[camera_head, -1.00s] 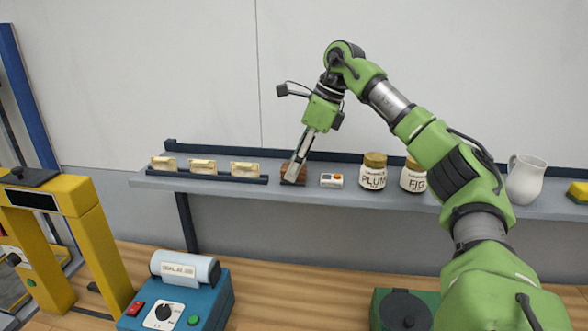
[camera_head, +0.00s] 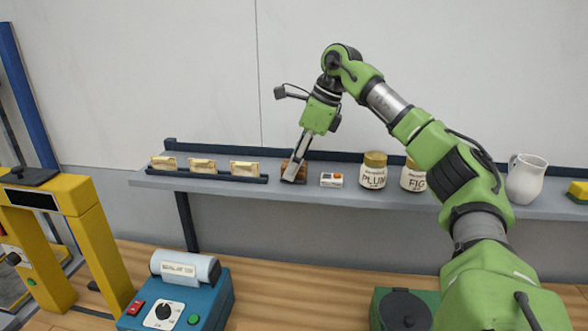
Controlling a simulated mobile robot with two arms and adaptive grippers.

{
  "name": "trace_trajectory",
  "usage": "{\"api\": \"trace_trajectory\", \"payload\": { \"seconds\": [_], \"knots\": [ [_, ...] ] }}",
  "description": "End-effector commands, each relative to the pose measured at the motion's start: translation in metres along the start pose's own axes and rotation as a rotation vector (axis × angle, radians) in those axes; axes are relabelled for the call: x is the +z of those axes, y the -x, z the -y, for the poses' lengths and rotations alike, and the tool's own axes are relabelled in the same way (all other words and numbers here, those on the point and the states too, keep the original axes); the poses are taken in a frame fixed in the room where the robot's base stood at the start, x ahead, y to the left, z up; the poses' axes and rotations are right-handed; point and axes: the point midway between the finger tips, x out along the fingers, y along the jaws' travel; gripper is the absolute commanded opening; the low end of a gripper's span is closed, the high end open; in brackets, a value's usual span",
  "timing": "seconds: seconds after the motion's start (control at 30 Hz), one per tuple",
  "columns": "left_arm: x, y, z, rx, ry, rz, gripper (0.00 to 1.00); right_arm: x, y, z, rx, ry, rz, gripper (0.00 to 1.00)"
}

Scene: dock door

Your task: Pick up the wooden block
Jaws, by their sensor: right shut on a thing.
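The wooden block (camera_head: 302,172) is a small brown block on the grey wall shelf, between the row of cream pieces and a small white device. My right gripper (camera_head: 291,176) reaches down to it from above, tilted, and is shut on it. The fingers cover part of the block's front. The block appears to be at shelf level; I cannot tell whether it is clear of the surface. My left gripper is not in view.
On the shelf (camera_head: 450,202) are cream pieces in a dark rack (camera_head: 236,179), a white device (camera_head: 331,180), a plum jar (camera_head: 373,172), a fig jar (camera_head: 413,178), a white pitcher (camera_head: 526,180) and a yellow-green sponge (camera_head: 578,192). A blue machine (camera_head: 210,303) stands below.

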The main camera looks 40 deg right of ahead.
Motion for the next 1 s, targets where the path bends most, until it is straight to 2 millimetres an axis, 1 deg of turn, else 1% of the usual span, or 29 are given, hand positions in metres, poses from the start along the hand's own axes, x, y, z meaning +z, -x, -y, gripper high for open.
{"api": "trace_trajectory", "payload": {
  "seconds": [0.07, 0.17, 0.2, 0.37, 0.4, 0.47, 0.63, 0.8, 1.0],
  "knots": [
    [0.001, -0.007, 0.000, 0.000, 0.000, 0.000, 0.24, 0.004, 0.004, 0.000, -0.001, 0.003, 0.004, 0.08],
    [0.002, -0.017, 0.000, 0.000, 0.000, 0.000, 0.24, 0.010, 0.018, -0.001, -0.001, 0.003, 0.007, 0.08],
    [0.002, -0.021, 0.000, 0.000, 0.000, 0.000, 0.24, 0.011, 0.026, -0.003, -0.003, 0.003, 0.007, 0.08],
    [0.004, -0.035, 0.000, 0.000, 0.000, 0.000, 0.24, 0.009, 0.064, -0.028, -0.005, 0.006, 0.008, 0.08],
    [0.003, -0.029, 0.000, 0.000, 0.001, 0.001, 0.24, 0.009, 0.079, -0.034, -0.007, 0.005, 0.005, 0.08],
    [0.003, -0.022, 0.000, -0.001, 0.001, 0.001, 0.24, 0.009, 0.094, -0.042, -0.007, 0.003, 0.004, 0.08],
    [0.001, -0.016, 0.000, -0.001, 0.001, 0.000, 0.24, -0.004, 0.117, -0.074, -0.007, 0.002, 0.003, 0.09],
    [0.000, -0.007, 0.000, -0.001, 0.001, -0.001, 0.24, -0.013, 0.133, -0.098, -0.003, 0.002, 0.002, 0.09],
    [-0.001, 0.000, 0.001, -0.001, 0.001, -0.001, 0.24, -0.020, 0.143, -0.114, -0.002, 0.001, 0.001, 0.09]
  ]
}}
